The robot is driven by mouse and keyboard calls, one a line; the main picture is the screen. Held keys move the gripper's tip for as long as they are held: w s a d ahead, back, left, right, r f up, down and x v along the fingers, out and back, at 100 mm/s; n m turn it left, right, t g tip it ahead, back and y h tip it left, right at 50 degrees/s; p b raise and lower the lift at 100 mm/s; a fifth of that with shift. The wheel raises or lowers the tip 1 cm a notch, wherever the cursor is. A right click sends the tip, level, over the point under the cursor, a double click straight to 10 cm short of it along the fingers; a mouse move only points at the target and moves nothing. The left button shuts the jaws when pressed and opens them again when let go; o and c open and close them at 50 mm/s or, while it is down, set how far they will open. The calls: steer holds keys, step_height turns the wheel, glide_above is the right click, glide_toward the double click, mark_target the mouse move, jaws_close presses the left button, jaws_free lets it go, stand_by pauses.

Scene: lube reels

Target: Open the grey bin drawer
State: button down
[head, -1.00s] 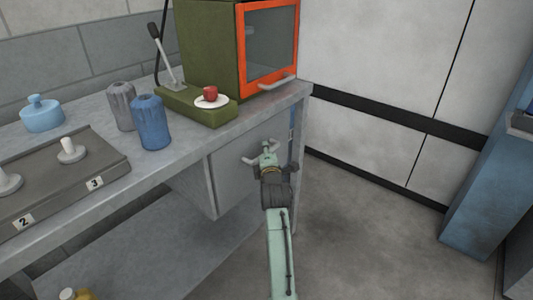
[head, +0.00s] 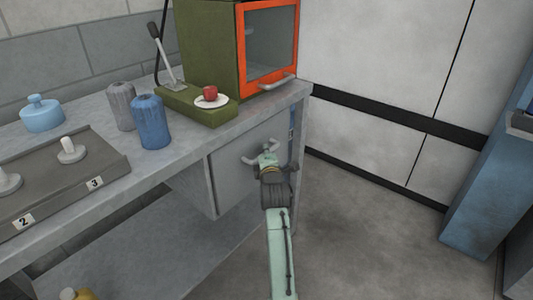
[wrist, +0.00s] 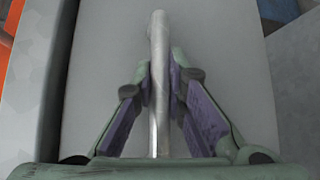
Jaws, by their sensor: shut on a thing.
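The grey bin drawer (head: 227,178) is under the right end of the grey workbench, its front facing right toward my arm. Its bar handle (wrist: 159,50) runs up the middle of the wrist view. My gripper (wrist: 160,88) is shut on the handle, with one purple-padded finger on each side. In the head view my gripper (head: 267,156) is at the drawer front, hiding part of the handle. The drawer front looks about flush with the bench edge.
Floor (head: 370,230) on the right is clear. A blue unit (head: 490,170) stands far right.

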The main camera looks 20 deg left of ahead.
steer(key=s+d+b, duration=0.5)
steer(key=d, duration=0.8)
steer(key=s+d+b, duration=0.5)
steer(key=d, duration=0.9)
steer(key=c, duration=1.6)
jaws_free()
steer(key=v, duration=1.2)
